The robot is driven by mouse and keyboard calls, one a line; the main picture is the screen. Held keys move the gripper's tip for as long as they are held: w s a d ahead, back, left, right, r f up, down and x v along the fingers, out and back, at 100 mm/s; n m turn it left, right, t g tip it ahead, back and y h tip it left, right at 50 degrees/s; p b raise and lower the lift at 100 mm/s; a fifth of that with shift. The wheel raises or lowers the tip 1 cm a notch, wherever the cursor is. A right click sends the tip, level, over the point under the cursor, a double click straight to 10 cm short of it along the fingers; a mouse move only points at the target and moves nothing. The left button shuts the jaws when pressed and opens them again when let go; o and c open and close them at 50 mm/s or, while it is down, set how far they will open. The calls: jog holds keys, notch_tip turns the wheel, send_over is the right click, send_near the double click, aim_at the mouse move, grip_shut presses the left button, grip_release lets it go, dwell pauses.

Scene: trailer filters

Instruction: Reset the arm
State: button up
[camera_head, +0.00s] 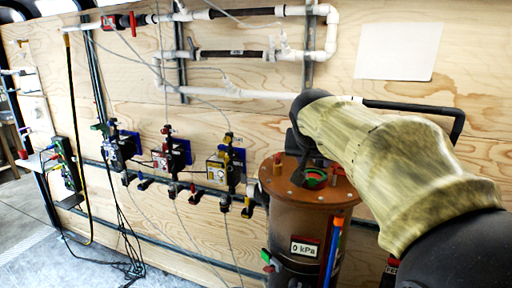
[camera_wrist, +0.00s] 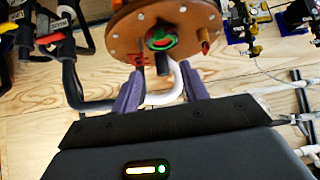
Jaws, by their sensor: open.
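My gripper (camera_wrist: 160,88) shows in the wrist view as two purple fingers standing apart, with nothing held between them. Past the fingertips is the round copper-brown lid (camera_wrist: 190,14) of a tank, with a green and red knob (camera_wrist: 160,40) on it. In the head view my arm, in a tan sleeve, reaches in from the right, and its dark wrist end is above and behind the tank lid (camera_head: 288,178). The fingers are hidden there. The knob shows on the lid (camera_head: 315,178), just below my arm. I cannot tell whether the fingers touch the lid.
The dark tank (camera_head: 310,222) carries a "0 kPa" gauge (camera_head: 305,248). A plywood wall (camera_head: 380,30) behind holds white pipes (camera_head: 225,92) and several valve units (camera_head: 222,165) with hanging cables. Black bent pipes (camera_wrist: 92,104) lie left of the fingers in the wrist view. Open floor (camera_head: 100,262) shows at lower left.

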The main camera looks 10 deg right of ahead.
jog(key=s+a+f+n+g+y, duration=0.1)
jog(key=s+a+f+n+y, duration=0.2)
jog(key=f, duration=0.6)
jog(key=s+a+f+n+g, duration=0.15)
jog(key=a+f, duration=0.25)
jog(key=f, duration=0.6)
jog(key=s+a+f+n+g+y, duration=0.1)
jog(key=s+a+f, duration=0.3)
jog(key=s+f, duration=0.7)
jog(key=shift+s+a+f+g+p, duration=0.25)
jog(key=shift+s+f+g+p, duration=0.15)
jog(key=shift+g, duration=0.45)
